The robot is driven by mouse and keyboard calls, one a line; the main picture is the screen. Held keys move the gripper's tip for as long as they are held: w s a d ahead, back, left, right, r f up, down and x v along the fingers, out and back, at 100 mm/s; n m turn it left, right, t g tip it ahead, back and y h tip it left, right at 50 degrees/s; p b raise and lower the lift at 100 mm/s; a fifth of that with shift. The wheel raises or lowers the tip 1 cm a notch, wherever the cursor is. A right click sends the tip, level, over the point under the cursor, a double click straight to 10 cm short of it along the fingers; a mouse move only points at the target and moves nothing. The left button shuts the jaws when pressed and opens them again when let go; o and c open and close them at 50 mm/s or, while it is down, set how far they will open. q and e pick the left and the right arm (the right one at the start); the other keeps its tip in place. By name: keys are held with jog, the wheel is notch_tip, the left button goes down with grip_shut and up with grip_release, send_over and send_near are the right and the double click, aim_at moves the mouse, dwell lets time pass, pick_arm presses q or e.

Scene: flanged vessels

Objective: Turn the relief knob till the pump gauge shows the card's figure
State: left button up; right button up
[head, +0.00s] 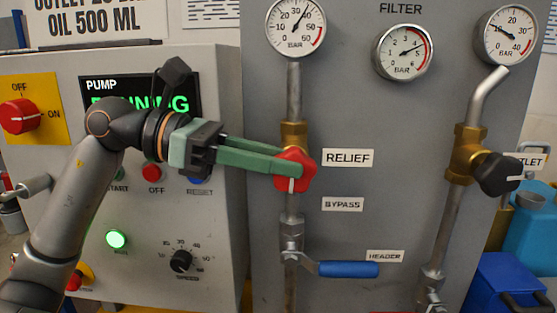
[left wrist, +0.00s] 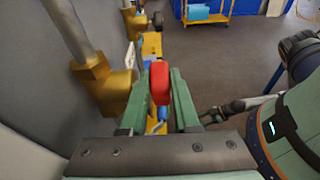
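The red relief knob (head: 296,170) with a white mark sits on a brass valve beside the RELIEF label (head: 348,158). My left gripper (head: 280,162) reaches it from the left. In the left wrist view the knob (left wrist: 160,82) is between the two green fingers, which look closed on its sides. The pump gauge (head: 296,27) is above the knob on the same pipe. Its needle points up and right, roughly between 30 and 40 bar. A card (head: 97,18) at the upper left reads OIL 500 ML; its upper part is cut off. No pressure figure is readable on it.
A blue-handled lever (head: 348,269) is below the knob. A filter gauge (head: 403,52), another gauge (head: 507,35) and a black knob (head: 499,173) are to the right. The pump box carries a red selector (head: 20,116), a speed dial (head: 181,261) and a lit green lamp (head: 116,239).

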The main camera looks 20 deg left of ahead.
pick_arm(q)
jog(key=shift+o, duration=0.7)
jog(key=shift+a, duration=0.25)
jog(key=v, duration=0.7)
pick_arm(e)
jog(key=shift+w+r+t, duration=0.2)
jog(key=shift+r+t, duration=0.05)
jog(key=shift+t, duration=0.05)
pick_arm(q)
jog(key=shift+s, duration=0.1)
